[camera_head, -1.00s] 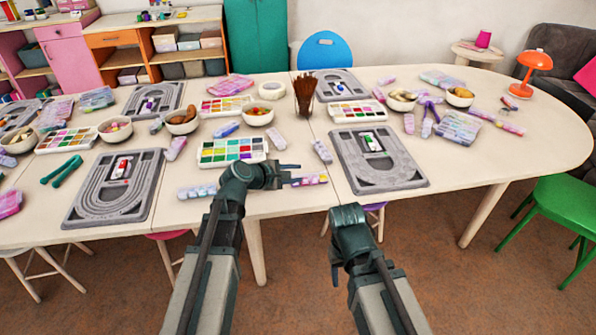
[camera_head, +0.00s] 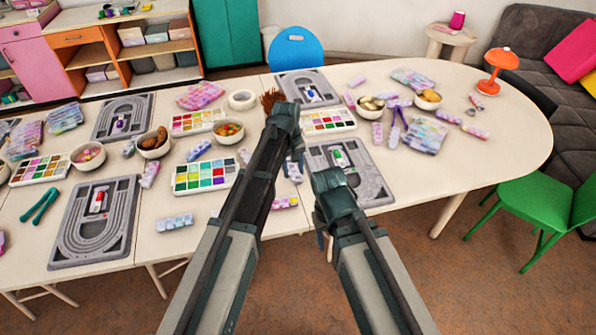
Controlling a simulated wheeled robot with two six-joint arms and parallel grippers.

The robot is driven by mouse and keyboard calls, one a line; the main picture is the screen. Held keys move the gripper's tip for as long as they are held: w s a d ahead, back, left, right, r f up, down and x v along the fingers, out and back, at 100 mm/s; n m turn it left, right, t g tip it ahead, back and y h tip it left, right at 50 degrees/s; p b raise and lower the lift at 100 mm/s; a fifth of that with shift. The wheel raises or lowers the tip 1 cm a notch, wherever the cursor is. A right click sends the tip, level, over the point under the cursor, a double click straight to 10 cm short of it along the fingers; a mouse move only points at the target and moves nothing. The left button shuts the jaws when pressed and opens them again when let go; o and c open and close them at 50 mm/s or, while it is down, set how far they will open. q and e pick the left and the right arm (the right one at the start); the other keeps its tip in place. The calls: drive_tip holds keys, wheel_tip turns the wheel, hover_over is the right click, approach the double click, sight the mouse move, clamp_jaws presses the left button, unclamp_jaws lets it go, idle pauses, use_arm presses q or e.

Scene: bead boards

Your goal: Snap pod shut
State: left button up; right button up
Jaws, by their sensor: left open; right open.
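The grey bead board at right (camera_head: 377,185) lies on the table, with a small green-and-white pod (camera_head: 340,158) in its middle. The left grey board (camera_head: 70,262) holds a red-and-white pod (camera_head: 98,203). Whether either pod's lid is open is too small to tell. My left gripper (camera_head: 297,150) is open, over the table just left of the right board; its arm and wrist hide much of it. My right gripper (camera_head: 321,218) is open near the front table edge, in front of the right board, its fingers mostly hidden. Neither visibly holds anything.
Colour palettes (camera_head: 205,178), bowls of beads (camera_head: 229,131) and pastel bead boxes (camera_head: 173,223) crowd the table. Two more boards stand further back, including one with a blue pod (camera_head: 310,94). The table's right end (camera_head: 500,150) is mostly clear. An orange lamp (camera_head: 501,58) stands there.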

sight(294, 196)
use_arm(q)
drive_tip(key=shift+w+r+m+y, duration=0.35)
drive_tip(key=shift+r+m+y, duration=0.05)
drive_tip(key=shift+r, duration=0.2)
use_arm(e)
drive_tip(key=shift+w+d+r, duration=0.1)
drive_tip(key=shift+w+r, duration=0.25)
drive_tip(key=shift+r, duration=0.3)
use_arm(q)
drive_tip(key=shift+f, duration=0.15)
use_arm(e)
drive_tip(key=shift+f, duration=0.2)
use_arm(q)
wheel_tip(294, 196, down, 14)
drive_tip(key=b, duration=1.3)
drive_tip(key=shift+r+b, duration=0.2)
drive_tip(key=shift+b, duration=0.1)
use_arm(e)
wheel_tip(294, 196, down, 14)
drive_tip(key=shift+r, duration=0.2)
use_arm(q)
clamp_jaws()
